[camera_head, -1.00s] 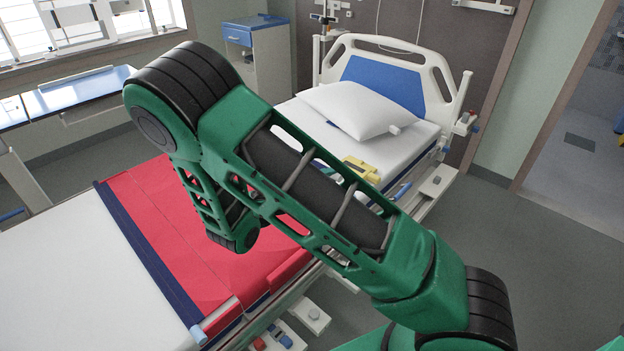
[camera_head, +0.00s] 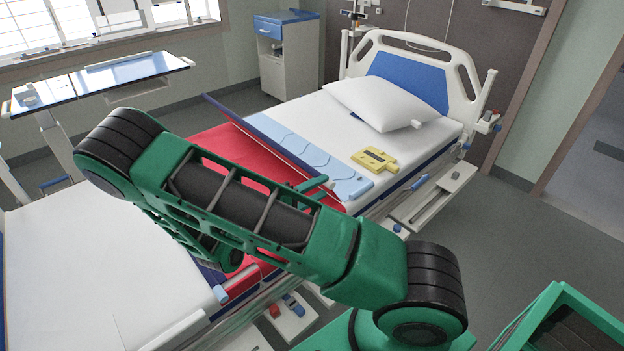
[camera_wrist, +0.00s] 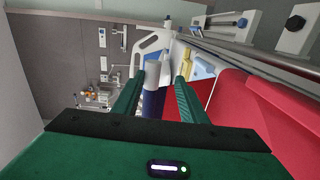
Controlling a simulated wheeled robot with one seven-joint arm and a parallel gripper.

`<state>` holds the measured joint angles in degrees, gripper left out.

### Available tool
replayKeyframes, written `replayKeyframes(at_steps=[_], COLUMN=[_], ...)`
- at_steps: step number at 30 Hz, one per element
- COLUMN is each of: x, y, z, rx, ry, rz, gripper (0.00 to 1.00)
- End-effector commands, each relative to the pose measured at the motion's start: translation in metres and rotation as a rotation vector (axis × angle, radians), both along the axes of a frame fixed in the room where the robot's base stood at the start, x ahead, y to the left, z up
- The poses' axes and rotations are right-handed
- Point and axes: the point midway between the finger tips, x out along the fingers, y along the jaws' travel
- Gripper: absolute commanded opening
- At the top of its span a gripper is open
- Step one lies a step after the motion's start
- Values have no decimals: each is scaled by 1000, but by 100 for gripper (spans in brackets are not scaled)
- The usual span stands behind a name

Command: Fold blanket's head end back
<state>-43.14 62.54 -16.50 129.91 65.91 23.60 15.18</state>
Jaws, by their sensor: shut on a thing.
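The red blanket (camera_head: 262,160) lies across the middle of the bed, partly hidden by my arm. A long navy bar (camera_head: 262,138) runs along its pillow-side edge and looks raised above the bed. My gripper (camera_head: 313,184) is at the near end of this bar, mostly hidden behind my arm. In the wrist view, my gripper (camera_wrist: 157,85) is shut on the navy bar (camera_wrist: 152,103), whose pale end cap shows between the fingers. The red blanket (camera_wrist: 255,110) hangs to the right there. A second navy bar (camera_head: 210,272) lies at the foot side of the red.
A light-blue strip (camera_head: 335,178) crosses the mattress, with a yellow device (camera_head: 374,160) beside it. A white pillow (camera_head: 375,102) lies at the headboard. A white cover (camera_head: 100,270) is at the foot side. An overbed table (camera_head: 95,80) and cabinet (camera_head: 287,60) stand beyond the bed.

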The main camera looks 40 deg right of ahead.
Motion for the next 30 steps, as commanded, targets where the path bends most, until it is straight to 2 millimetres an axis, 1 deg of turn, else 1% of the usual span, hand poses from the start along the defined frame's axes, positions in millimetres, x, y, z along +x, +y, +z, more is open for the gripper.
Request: replayKeyframes(at_steps=[1, 4, 6, 12, 21, 30], x=[-1, -2, -3, -6, -9, -10], y=[7, 19, 27, 43, 54, 57], z=[-22, -37, -47, -70, -91, -97], rx=[31, 32, 32, 30, 27, 26], ry=[22, 21, 22, 19, 20, 17], rz=[2, 2, 2, 0, -3, -4], gripper=[1, 10, 0, 0, 0, 0])
